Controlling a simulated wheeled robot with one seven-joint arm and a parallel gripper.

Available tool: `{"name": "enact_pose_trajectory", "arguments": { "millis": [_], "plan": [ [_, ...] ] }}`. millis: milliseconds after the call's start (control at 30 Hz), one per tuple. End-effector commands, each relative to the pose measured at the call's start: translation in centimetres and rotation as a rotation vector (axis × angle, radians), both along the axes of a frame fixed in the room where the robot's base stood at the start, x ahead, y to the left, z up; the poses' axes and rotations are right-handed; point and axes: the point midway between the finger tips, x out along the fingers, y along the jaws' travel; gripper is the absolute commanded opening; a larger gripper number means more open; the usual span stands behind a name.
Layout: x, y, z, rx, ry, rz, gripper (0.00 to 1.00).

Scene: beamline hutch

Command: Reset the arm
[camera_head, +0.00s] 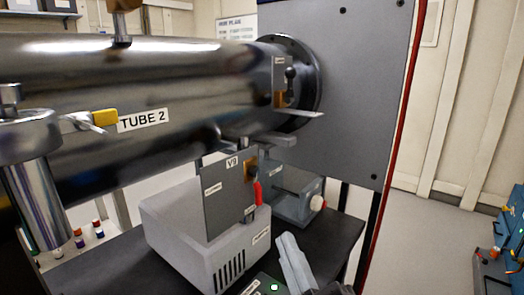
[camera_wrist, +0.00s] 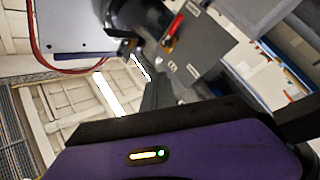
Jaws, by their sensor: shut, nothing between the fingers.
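My gripper (camera_head: 290,250) shows at the bottom of the head view as a pale grey pair of fingers pressed together, pointing up and a little left. It also shows in the wrist view (camera_wrist: 157,92), shut and empty, beyond the purple, black-edged body with a lit indicator. In the head view the fingers are below and right of the grey panel marked V9 (camera_head: 222,190), which carries a red lever (camera_head: 257,192). They look apart from the panel and lever. The lever also shows in the wrist view (camera_wrist: 174,28), upper middle, beyond the fingers. Most of my arm is hidden.
A large shiny tube marked TUBE 2 (camera_head: 130,80) spans the upper left and meets a tall grey wall plate (camera_head: 350,100). A grey box (camera_head: 190,235) stands on the black table (camera_head: 325,235). A blue rack (camera_head: 510,240) is far right. Open floor (camera_head: 430,235) lies between.

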Motion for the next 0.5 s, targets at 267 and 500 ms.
{"name": "enact_pose_trajectory", "arguments": {
  "millis": [267, 500],
  "plan": [
    [-6.1, -4.9, -4.2, 0.398, 0.112, 0.008, 0.0],
    [-13.0, -8.9, -7.6, 0.645, 0.211, -0.024, 0.0]
  ]
}}
